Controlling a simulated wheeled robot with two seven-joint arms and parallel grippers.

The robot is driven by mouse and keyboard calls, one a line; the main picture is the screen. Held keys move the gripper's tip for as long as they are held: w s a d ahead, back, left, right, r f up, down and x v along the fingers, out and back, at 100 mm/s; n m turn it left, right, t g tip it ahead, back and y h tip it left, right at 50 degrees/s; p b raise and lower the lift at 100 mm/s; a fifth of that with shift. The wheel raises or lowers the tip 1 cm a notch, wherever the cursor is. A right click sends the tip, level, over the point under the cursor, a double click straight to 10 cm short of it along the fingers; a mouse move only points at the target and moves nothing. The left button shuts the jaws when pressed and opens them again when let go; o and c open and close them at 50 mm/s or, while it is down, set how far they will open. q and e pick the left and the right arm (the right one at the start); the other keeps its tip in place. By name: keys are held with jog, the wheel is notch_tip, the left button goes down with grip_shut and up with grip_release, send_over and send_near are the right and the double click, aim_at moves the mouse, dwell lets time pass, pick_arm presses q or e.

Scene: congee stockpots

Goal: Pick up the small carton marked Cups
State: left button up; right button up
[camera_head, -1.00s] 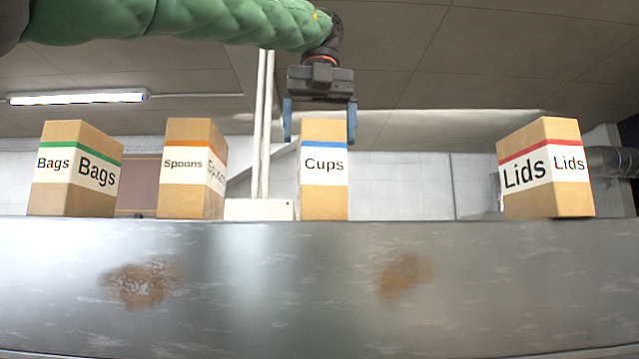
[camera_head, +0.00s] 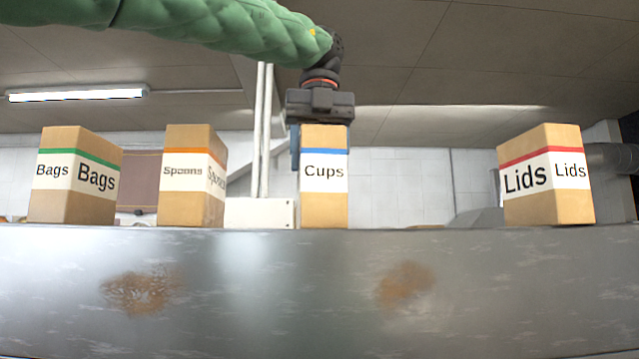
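The small carton marked Cups (camera_head: 324,205) is brown with a white label and a blue stripe, and it stands upright on the metal ledge. My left gripper (camera_head: 318,150) comes down over it from above, its dark body just over the carton's top. One blue finger shows close against the carton's left side. The other finger is hidden behind the carton. The finger sits further in than before, so the gripper looks shut on the carton. My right gripper is not in view.
Cartons marked Bags (camera_head: 68,210) and Spoons (camera_head: 188,208) stand to the left, and one marked Lids (camera_head: 550,205) to the right. A wide gap separates Cups from Lids. The metal ledge (camera_head: 320,290) fills the foreground.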

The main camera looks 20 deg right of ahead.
pick_arm(q)
jog(key=shift+c, duration=1)
